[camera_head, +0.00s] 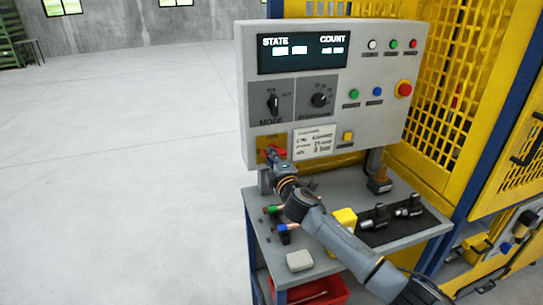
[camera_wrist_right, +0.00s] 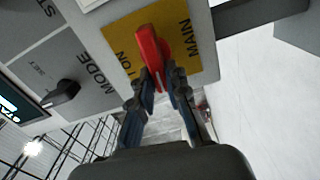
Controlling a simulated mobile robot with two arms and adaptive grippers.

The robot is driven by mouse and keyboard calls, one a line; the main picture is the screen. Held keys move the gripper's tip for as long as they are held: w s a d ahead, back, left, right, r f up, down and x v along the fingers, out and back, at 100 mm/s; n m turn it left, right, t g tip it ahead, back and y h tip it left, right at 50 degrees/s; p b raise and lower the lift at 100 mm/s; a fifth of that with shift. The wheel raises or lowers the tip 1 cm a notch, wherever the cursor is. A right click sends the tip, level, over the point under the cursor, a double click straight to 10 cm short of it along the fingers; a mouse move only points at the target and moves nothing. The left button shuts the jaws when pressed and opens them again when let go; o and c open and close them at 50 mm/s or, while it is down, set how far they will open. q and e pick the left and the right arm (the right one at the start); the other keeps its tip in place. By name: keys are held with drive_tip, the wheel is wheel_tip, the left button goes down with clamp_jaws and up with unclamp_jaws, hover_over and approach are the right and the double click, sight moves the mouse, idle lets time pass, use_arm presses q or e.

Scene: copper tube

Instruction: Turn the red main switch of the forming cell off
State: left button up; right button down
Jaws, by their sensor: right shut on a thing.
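The red main switch (camera_wrist_right: 151,50) sits on a yellow plate (camera_wrist_right: 121,44) marked MAIN and ON, low on the grey control panel (camera_head: 333,75). In the right wrist view my right gripper (camera_wrist_right: 160,77) is shut on the red switch handle, with one finger on each side. In the head view the gripper (camera_head: 277,160) reaches the panel's lower left and partly hides the red switch (camera_head: 273,152). My left gripper is not in view.
A MODE knob (camera_head: 273,101) and another black knob (camera_head: 320,99) sit above. A red emergency button (camera_head: 404,88) is at the panel's right. Below, a bench (camera_head: 403,238) holds black fixtures, a yellow block (camera_head: 345,217) and a pale block (camera_head: 299,261). Floor on the left is clear.

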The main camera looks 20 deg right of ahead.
drive_tip(key=shift+f+n, duration=0.15)
drive_tip(key=shift+n, duration=0.45)
drive_tip(key=c, duration=1.3)
unclamp_jaws()
drive_tip(key=shift+s, duration=0.1)
drive_tip(key=s, duration=1.1)
drive_tip(key=shift+s+d, duration=0.2)
drive_tip(key=shift+s, duration=0.2)
